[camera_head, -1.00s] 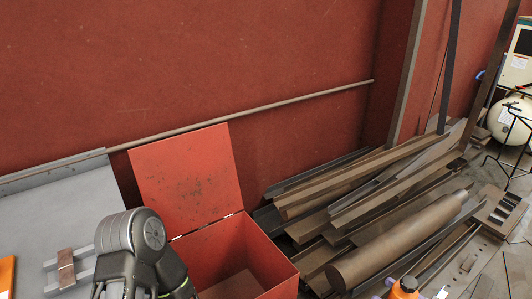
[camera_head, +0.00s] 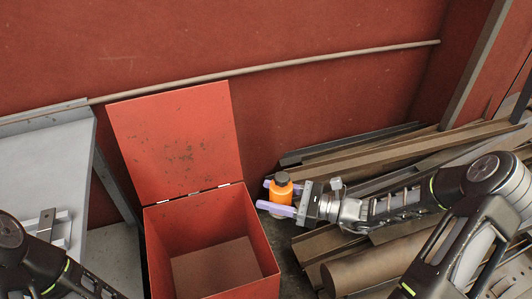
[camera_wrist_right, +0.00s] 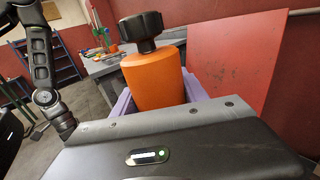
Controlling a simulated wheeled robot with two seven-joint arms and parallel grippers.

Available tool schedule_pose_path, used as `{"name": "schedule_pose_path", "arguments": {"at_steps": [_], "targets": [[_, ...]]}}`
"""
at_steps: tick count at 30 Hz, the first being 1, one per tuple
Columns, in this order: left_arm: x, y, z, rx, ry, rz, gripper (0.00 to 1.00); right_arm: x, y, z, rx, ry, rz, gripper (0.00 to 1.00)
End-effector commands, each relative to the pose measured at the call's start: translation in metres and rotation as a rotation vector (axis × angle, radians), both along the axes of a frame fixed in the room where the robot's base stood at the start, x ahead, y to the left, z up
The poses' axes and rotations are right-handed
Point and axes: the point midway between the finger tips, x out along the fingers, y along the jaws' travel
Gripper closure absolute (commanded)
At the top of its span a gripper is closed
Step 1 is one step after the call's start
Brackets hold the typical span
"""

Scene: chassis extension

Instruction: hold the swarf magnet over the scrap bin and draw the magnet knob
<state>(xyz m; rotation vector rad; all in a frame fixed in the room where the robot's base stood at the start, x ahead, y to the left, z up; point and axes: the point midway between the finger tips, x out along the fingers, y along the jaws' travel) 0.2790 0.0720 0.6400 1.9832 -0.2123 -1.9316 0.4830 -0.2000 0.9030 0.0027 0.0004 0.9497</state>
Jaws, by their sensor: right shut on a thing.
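The swarf magnet (camera_head: 281,189) is an orange cylinder with a black knob (camera_head: 281,178) on top. It stands upright between the pale purple fingers of my right gripper (camera_head: 266,196), which is shut on it. In the right wrist view the orange body (camera_wrist_right: 153,80) and the black knob (camera_wrist_right: 141,28) show large. The scrap bin (camera_head: 209,238) is an open red box with its lid (camera_head: 176,139) raised behind it. The magnet appears just right of the bin, not over its opening.
Steel bars and a thick round bar (camera_head: 375,268) lie at the right, beneath my right arm. A red wall with a horizontal rail (camera_head: 270,68) rises behind.

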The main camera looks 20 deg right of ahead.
Motion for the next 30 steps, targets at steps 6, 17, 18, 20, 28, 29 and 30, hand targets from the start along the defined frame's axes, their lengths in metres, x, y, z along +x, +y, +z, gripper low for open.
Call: {"name": "schedule_pose_path", "arguments": {"at_steps": [6, 17, 18, 20, 28, 29, 30], "targets": [[0.000, 0.000, 0.000, 0.001, 0.001, 0.001, 0.64, 0.000, 0.000, 0.000, 0.001, -0.001, 0.000, 0.95], [-0.002, 0.002, 0.030, 0.006, 0.008, 0.003, 0.41, 0.000, 0.002, 0.032, 0.001, 0.001, 0.006, 0.95], [-0.002, 0.003, 0.039, 0.008, 0.011, 0.004, 0.37, -0.001, 0.003, 0.042, 0.001, 0.002, 0.007, 0.95], [-0.003, 0.004, 0.054, 0.012, 0.016, 0.004, 0.33, 0.000, 0.003, 0.057, 0.001, 0.003, 0.008, 0.95], [-0.009, 0.008, 0.095, 0.025, 0.041, 0.008, 0.27, 0.000, 0.001, 0.103, 0.001, 0.001, 0.003, 0.95], [-0.009, 0.008, 0.095, 0.025, 0.042, 0.008, 0.27, 0.000, 0.001, 0.104, 0.000, 0.000, 0.002, 0.95], [-0.009, 0.009, 0.095, 0.026, 0.043, 0.009, 0.27, 0.000, 0.000, 0.105, 0.001, -0.001, 0.001, 0.95]]}}
